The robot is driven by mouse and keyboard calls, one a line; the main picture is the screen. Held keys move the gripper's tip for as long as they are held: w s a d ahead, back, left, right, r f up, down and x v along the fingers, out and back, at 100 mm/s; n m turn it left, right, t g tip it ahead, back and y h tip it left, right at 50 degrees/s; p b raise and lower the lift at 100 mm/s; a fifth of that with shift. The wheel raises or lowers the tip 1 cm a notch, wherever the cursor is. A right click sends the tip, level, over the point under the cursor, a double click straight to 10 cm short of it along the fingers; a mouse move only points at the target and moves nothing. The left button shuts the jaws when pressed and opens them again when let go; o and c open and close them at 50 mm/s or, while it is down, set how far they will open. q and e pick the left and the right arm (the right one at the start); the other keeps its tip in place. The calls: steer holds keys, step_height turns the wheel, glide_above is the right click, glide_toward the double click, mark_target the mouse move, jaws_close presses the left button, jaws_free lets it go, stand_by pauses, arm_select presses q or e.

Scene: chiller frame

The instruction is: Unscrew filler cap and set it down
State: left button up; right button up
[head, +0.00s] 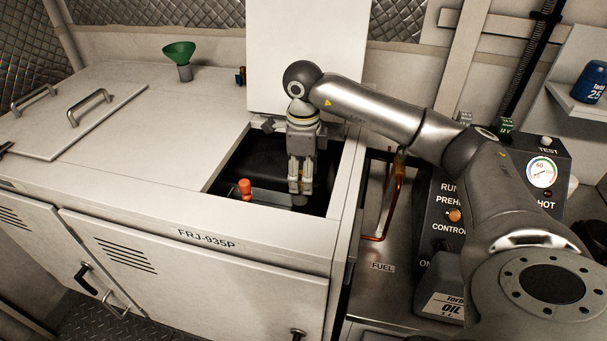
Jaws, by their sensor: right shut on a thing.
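My right gripper (300,188) points straight down into the open hatch (217,172) of the white cabinet. Its fingers are shut on a small dark thing at their tips, which I take to be the filler cap (299,200). The fingers and the dark interior hide most of the cap. I cannot tell whether it is still seated or lifted. My left gripper is not in view.
An orange-red handle (245,188) stands in the hatch, left of the gripper. A green funnel (179,54) stands on the cabinet top (150,130), which has clear room. An oil jug (440,290) and a control panel (462,190) are at right. A raised white lid (300,40) stands behind.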

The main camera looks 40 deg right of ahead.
mark_target(302, 178)
steer(key=n+b, duration=0.1)
steer(key=n, duration=0.4)
steer(key=shift+w+f, duration=0.1)
steer(key=shift+f, duration=0.05)
steer(key=o, duration=1.2)
steer(key=shift+a, duration=0.1)
steer(key=shift+o, duration=0.2)
steer(key=shift+r, duration=0.3)
step_height(302, 178, up, 12)
steer(key=shift+f, duration=0.15)
